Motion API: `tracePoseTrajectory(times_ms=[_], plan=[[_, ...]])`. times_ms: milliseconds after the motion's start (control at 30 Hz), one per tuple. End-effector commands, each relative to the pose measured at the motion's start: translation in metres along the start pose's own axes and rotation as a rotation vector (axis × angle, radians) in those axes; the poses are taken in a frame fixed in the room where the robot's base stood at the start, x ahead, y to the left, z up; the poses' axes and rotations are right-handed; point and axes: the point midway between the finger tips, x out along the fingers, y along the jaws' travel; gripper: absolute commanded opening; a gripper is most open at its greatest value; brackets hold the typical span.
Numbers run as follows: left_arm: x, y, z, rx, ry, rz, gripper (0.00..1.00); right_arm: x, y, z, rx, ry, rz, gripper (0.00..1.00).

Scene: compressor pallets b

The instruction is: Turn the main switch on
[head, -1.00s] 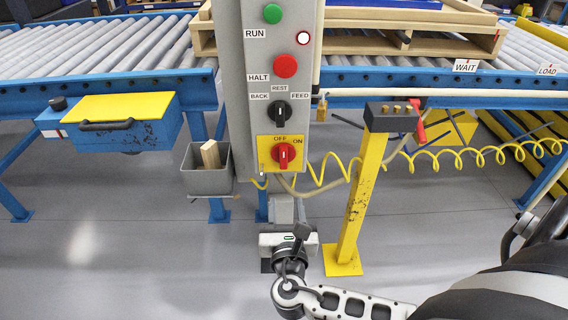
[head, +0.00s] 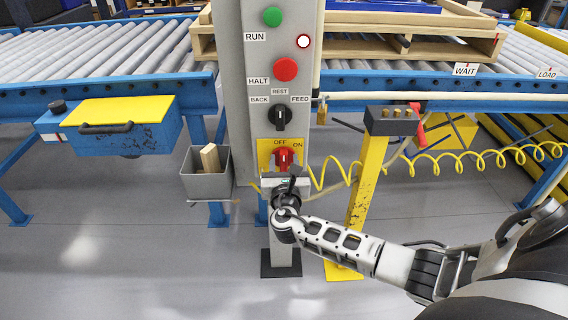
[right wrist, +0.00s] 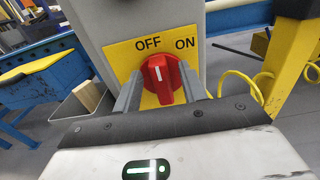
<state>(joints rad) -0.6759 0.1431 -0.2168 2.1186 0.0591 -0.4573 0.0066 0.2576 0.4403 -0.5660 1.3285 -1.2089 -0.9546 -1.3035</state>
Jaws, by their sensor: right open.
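The main switch (head: 284,158) is a red rotary knob on a yellow plate (head: 264,150) marked OFF and ON, low on the grey control box. In the right wrist view the knob (right wrist: 161,78) has its white mark pointing up, near OFF. My right gripper (head: 285,172) is just below the knob and partly hides the plate. In the right wrist view the right gripper (right wrist: 165,92) is open, with one finger on each side of the knob. I cannot tell whether the fingers touch it. My left gripper is not in view.
Above the switch are a black selector (head: 280,116), a red HALT button (head: 286,69) and a green RUN button (head: 273,17). A yellow post (head: 362,200) and coiled yellow hose (head: 450,160) stand right. A grey bin (head: 206,184) hangs left.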

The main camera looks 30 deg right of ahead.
Motion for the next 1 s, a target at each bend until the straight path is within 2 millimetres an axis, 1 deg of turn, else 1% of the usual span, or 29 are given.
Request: tracePoseTrajectory(times_ms=[267, 300, 367, 400, 433, 767, 1000], plan=[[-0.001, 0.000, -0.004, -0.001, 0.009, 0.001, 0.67, 0.002, 0.000, 0.000, 0.001, 0.001, 0.000, 0.42], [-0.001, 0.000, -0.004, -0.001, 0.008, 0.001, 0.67, 0.002, 0.000, 0.000, 0.001, 0.001, 0.000, 0.36], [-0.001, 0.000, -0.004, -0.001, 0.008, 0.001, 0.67, 0.002, 0.000, 0.000, 0.001, 0.001, 0.000, 0.20], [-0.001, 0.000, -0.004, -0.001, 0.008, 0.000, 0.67, 0.002, 0.000, 0.000, 0.001, 0.001, 0.000, 0.08], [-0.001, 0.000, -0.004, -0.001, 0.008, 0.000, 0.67, 0.002, 0.000, 0.000, 0.000, 0.001, 0.000, 0.00], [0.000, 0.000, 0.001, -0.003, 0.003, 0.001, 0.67, 0.001, 0.000, -0.001, 0.025, 0.001, 0.000, 0.00], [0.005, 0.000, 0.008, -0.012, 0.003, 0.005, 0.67, 0.001, -0.002, -0.004, 0.141, 0.001, 0.000, 0.00]])
